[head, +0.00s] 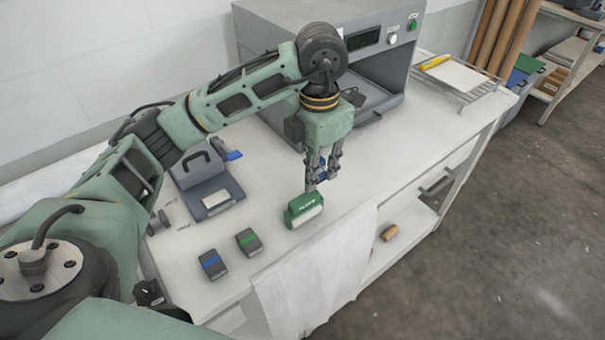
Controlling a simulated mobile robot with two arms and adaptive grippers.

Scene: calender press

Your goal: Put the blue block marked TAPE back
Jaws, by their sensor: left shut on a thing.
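My left gripper (321,180) points down over the middle of the table, shut on a small blue block (322,169). The block shows between and behind its fingers. Most of it is hidden and no marking on it can be read. A larger green block (299,204) with white lettering and a pale front face stands on the table just in front of the fingertips. It overlaps them in the picture, and I cannot tell whether they touch. My right gripper is not in view.
Two dark grey pieces, one with a blue mark (212,263) and one with a green mark (249,242), lie near the front edge. A grey device (208,187) stands left, the press (290,28) behind. A cloth (312,265) hangs over the edge. The table right of the gripper is clear.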

